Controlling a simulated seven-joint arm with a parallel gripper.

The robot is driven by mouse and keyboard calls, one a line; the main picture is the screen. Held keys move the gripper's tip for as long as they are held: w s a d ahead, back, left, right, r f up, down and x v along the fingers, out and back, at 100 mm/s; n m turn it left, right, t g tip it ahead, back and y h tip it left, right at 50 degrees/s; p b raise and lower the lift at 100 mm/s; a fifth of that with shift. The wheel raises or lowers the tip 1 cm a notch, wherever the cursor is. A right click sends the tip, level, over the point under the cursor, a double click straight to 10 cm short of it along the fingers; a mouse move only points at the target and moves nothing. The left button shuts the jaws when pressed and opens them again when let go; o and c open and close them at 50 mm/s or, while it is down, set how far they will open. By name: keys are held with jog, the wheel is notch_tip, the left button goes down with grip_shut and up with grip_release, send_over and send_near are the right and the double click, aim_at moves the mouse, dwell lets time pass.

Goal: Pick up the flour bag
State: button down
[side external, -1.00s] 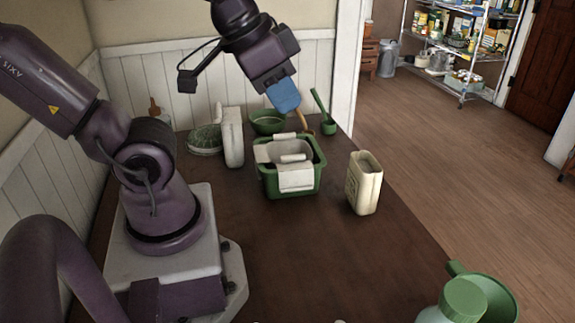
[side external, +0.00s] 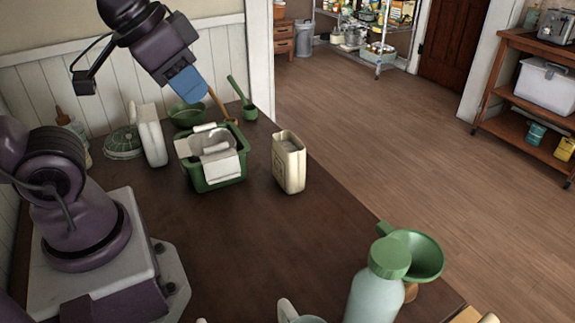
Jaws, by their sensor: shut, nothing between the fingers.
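A cream, box-shaped upright packet (side external: 289,163) stands on the brown table, right of the green tub; it looks like the flour bag, but I cannot read its print. My gripper (side external: 191,94), with blue fingers, is shut and empty. It hangs above the back of the table, up and left of the packet in the picture and clearly apart from it. Nothing covers the packet.
A green tub (side external: 217,182) with white and grey things in it stands left of the packet. Behind are a white upright container (side external: 152,136), a green bowl (side external: 188,115) and a green ladle (side external: 248,112). A bottle (side external: 376,290) and green funnel (side external: 424,258) stand in front. The table's middle is clear.

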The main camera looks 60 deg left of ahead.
jog(key=c, duration=1.8)
grip_release()
jog(key=shift+c, duration=0.2)
jog(key=o, duration=1.6)
